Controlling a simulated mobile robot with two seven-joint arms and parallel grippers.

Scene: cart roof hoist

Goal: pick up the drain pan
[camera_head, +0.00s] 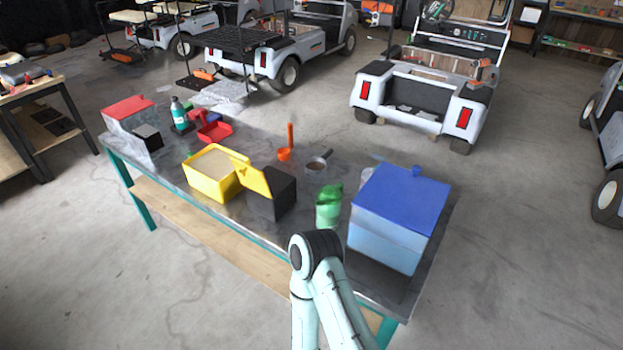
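No thing in view is clearly recognisable as a drain pan. A small grey pan-like vessel with a dark handle (317,165) stands on the workbench (335,255), right of an orange upright tool (287,146). A red scoop-like open piece (214,131) lies farther back on the left of the bench. A yellow bin (210,178) with a tan inside stands in the middle. One of my pale arms shows at the bottom centre, bent at a dark joint in front of the bench. Neither gripper is in view.
A blue-lidded box (399,217) and a green container (328,207) stand on the bench's right end. A black box with a raised yellow lid (272,196) stands left of them. A red-lidded box (127,114) is at the far left. Golf carts (420,90) stand behind; bare floor lies between.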

